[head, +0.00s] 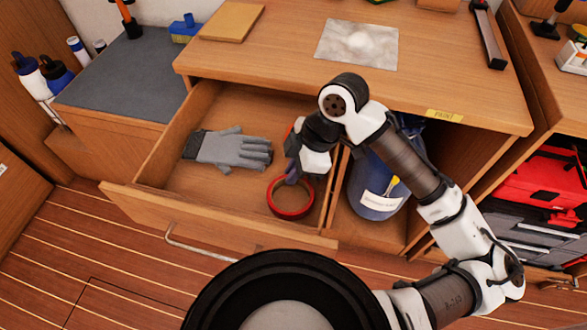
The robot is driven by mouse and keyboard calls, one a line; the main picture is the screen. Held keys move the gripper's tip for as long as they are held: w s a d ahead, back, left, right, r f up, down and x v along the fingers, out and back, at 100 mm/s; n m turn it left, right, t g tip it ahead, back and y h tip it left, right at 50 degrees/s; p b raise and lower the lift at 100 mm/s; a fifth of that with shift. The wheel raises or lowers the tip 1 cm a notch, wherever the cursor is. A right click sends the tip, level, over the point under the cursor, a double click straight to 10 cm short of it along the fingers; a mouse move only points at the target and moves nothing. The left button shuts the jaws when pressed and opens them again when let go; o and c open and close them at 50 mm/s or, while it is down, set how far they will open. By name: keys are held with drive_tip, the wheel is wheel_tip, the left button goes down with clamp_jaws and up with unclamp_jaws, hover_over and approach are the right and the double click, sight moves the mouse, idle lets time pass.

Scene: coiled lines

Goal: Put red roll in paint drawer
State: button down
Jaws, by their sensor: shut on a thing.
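The red roll (291,212) is a ring of red tape at the right side of the open drawer (150,198), near its front. My gripper (293,180) reaches down into the drawer and is shut on the roll's far edge. Whether the roll touches the drawer floor I cannot tell. A small label reading "PAINT" (444,115) is on the bench's front edge, to the right of the drawer. My arm hides part of the drawer's right side.
Grey gloves (232,149) lie in the drawer, left of the roll. A blue container (374,184) stands in an open compartment to the right. A sanding sheet (357,45) lies on the bench top. Red toolboxes (545,178) stand at the far right.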

drive_tip(key=c, duration=1.5)
unclamp_jaws()
drive_tip(key=shift+c, duration=0.2)
drive_tip(key=v, duration=1.2)
drive_tip(key=shift+p, duration=0.35)
drive_tip(key=shift+r, duration=0.1)
